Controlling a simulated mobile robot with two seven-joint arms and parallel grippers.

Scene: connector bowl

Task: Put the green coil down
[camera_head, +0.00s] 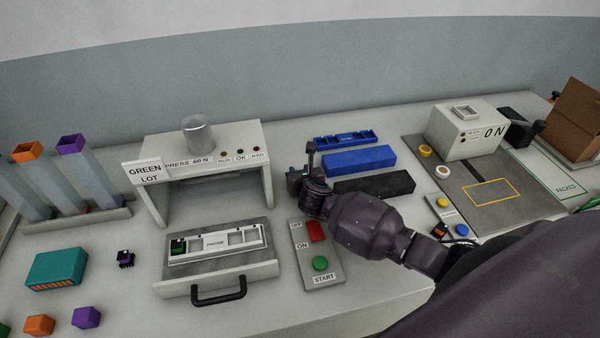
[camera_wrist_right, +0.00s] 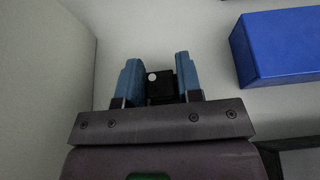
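My right gripper (camera_head: 301,176) reaches in from the right and hovers beside the right leg of the press, left of the blue blocks. In the right wrist view its two blue fingers (camera_wrist_right: 158,84) are closed around a small black block with a white dot, which I take to be the green coil (camera_wrist_right: 161,88). Its green part is hardly visible there; the head view shows a small dark, greenish piece at the fingertips. Another small black and green part (camera_head: 178,246) sits at the left end of the fixture in the press drawer. My left gripper is not in view.
The press (camera_head: 205,150) bears a "GREEN LOT" sign. Its drawer (camera_head: 222,284) is out in front. A switch panel (camera_head: 316,262), a blue block (camera_head: 358,160), a blue tray (camera_head: 345,138) and a black block (camera_head: 374,186) are near the arm. A purple-black part (camera_head: 125,258) lies left.

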